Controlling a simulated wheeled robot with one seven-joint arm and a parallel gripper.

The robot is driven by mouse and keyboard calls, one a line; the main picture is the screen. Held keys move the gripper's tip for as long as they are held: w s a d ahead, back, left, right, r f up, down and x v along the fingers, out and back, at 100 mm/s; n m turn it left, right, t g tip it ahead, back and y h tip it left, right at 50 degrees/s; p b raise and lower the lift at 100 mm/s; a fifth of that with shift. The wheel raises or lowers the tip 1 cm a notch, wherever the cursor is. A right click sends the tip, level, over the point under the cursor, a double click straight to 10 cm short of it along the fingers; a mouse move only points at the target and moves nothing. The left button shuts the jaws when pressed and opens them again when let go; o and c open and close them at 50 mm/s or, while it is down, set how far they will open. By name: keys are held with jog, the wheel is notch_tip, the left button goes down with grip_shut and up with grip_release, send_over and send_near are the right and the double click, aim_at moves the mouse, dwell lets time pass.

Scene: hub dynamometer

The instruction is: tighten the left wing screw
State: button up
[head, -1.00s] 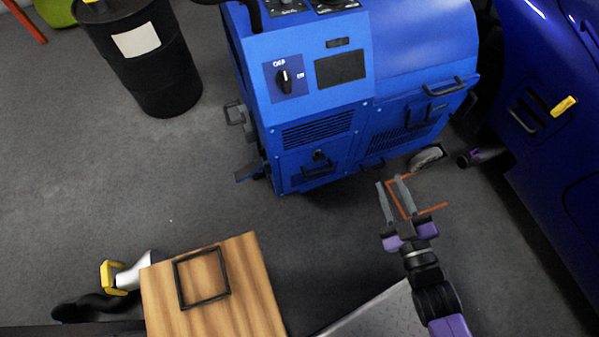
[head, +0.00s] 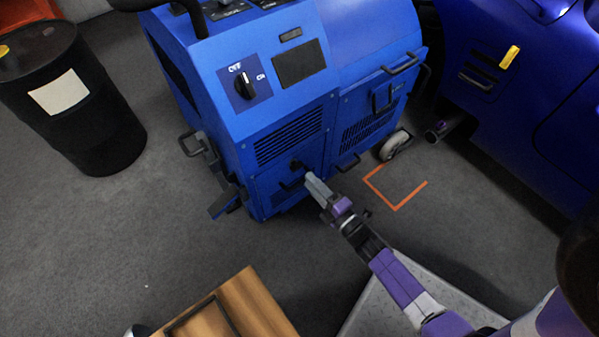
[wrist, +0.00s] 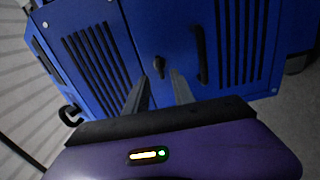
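The blue machine (head: 285,110) has a lower front panel with a small black wing screw (head: 296,165). In the wrist view the wing screw (wrist: 158,65) stands out from the blue panel, upright in the picture, next to a black handle (wrist: 200,55). My gripper (head: 310,180) is in front of this panel, close to the screw. In the wrist view my gripper (wrist: 158,76) has its two grey fingers apart, with the screw seen between and just beyond their tips. Nothing is held. I cannot tell the exact gap to the screw.
A black drum (head: 75,105) stands at the left. A wooden-topped surface (head: 255,305) is at the front. The blue car (head: 520,100) is at the right. An orange floor marking (head: 398,207) lies near the machine's wheel (head: 395,145). Black handles stick out from the machine.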

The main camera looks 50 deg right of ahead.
aim_at(296, 165)
jog(key=shift+b+x, duration=0.35)
jog(key=shift+x, duration=2.3)
grip_shut()
